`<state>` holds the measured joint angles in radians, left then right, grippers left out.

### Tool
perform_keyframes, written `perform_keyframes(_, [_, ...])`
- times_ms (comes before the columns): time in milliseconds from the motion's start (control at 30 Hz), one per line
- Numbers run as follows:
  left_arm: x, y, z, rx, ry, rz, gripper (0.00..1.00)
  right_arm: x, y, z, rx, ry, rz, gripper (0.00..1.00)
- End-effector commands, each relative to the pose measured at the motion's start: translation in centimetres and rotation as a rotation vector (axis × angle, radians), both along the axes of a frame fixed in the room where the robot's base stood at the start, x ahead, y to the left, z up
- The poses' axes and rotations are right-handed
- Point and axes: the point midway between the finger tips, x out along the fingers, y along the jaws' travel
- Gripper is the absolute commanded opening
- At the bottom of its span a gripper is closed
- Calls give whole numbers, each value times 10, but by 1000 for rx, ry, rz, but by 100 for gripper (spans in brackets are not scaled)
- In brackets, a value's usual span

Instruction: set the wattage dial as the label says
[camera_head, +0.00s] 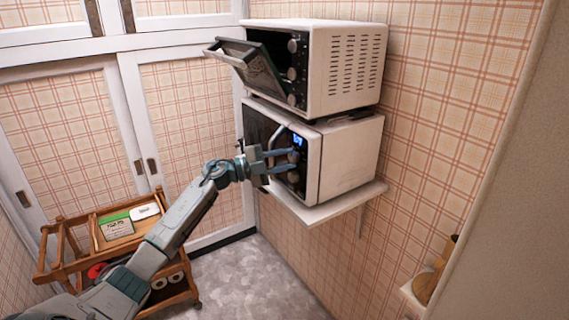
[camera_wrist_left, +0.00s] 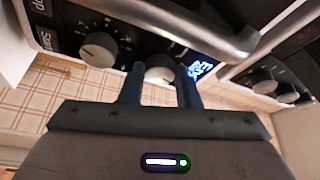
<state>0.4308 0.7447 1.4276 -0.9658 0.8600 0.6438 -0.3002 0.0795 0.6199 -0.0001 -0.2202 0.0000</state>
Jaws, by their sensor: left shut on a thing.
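The microwave (camera_head: 345,160) sits on a wall shelf, its door shut and a lit blue display (camera_head: 299,140) on its front panel. My left gripper (camera_head: 292,160) is at this panel. In the left wrist view, its fingers (camera_wrist_left: 161,85) are on either side of the silver dial (camera_wrist_left: 160,70) nearer the display, shut on it. A second silver dial (camera_wrist_left: 98,50) is free, near the "Start" button (camera_wrist_left: 46,40). The dials' printed markings are too small to read. A green and white package (camera_head: 118,228) on the cart bears print I cannot read clearly. My right gripper is not in view.
A toaster oven (camera_head: 345,70) stands above the microwave with its door (camera_head: 250,65) hanging partly open. The microwave's bar handle (camera_wrist_left: 200,30) runs close to my left fingers. A wooden cart (camera_head: 85,258) stands at lower left. The floor (camera_head: 250,280) right of the cart is clear.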

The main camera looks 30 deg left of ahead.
Motion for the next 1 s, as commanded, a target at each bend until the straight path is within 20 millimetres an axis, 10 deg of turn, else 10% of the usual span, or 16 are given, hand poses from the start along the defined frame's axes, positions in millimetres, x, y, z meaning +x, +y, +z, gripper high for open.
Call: perform_keyframes(1000, [0,0,4,514,-210,-2,7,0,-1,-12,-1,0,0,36])
